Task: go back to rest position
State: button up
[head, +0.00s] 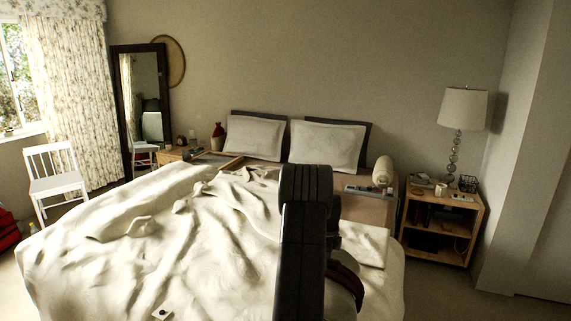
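A dark link of my own arm stands upright in the middle of the head view, in front of the bed. My gripper cannot be made out in this view, so its opening and anything it might hold are hidden. The arm covers part of the bed and of the cream blanket (130,255).
The bed fills the middle, with two pale pillows (327,146) at its head. A wooden nightstand (440,226) with a lamp (464,108) stands right. A white chair (54,180) and a standing mirror (143,95) are left. A red object (8,228) is cut off at the left edge.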

jog(key=shift+r, duration=1.9)
